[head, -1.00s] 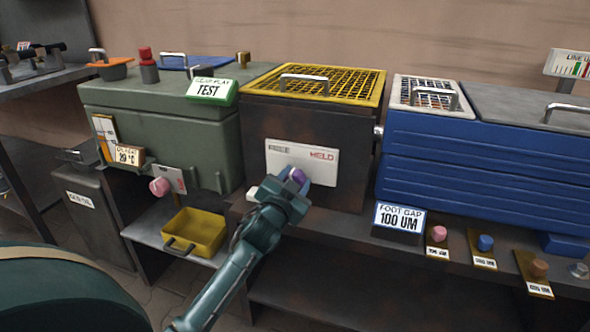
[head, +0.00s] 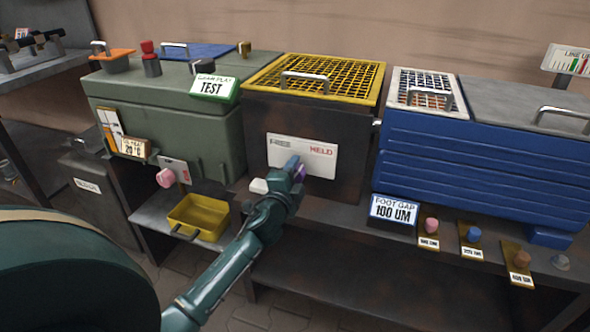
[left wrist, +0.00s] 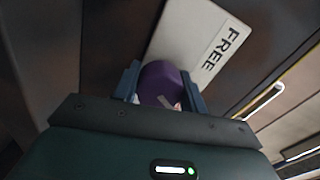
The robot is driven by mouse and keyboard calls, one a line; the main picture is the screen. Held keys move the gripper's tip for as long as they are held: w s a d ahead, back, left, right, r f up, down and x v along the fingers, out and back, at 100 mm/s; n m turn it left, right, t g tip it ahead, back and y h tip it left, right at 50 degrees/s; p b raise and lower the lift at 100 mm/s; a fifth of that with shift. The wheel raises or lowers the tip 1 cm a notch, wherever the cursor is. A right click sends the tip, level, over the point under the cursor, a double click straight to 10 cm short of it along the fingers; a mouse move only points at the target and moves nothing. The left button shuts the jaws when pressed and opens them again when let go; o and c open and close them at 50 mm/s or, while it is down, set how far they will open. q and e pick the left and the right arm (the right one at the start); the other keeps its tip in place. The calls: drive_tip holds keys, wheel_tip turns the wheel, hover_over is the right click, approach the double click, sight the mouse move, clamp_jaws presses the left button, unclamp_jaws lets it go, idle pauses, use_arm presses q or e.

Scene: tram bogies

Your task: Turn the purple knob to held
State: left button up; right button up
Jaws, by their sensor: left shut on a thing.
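The purple knob (head: 300,174) sits on a white plate (head: 318,158) marked FREE at its left and HELD at its right, on the front of the dark box with a yellow grid top. My left gripper (head: 293,166) is at the plate and mostly covers the knob in the head view. In the left wrist view the purple knob (left wrist: 162,84) is between the two fingers, which are shut on it. A pale mark shows on the knob, and the word FREE stands on the plate (left wrist: 205,45) beside it. My right gripper is not in view.
A green cabinet (head: 190,125) with a pink knob (head: 166,178) stands at left, above a yellow tray (head: 197,216). A blue box (head: 470,160) stands at right. A FOOT GAP sign (head: 394,209) and several small knobs line the ledge in front of it.

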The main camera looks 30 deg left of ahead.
use_arm(q)
drive_tip(key=shift+m, duration=0.6)
drive_tip(key=o, duration=1)
drive_tip(key=p+v, duration=0.1)
drive_tip(key=v, duration=1.2)
drive_tip(key=shift+s+a, duration=0.1)
drive_tip(key=shift+s, duration=0.05)
drive_tip(key=shift+f, duration=0.1)
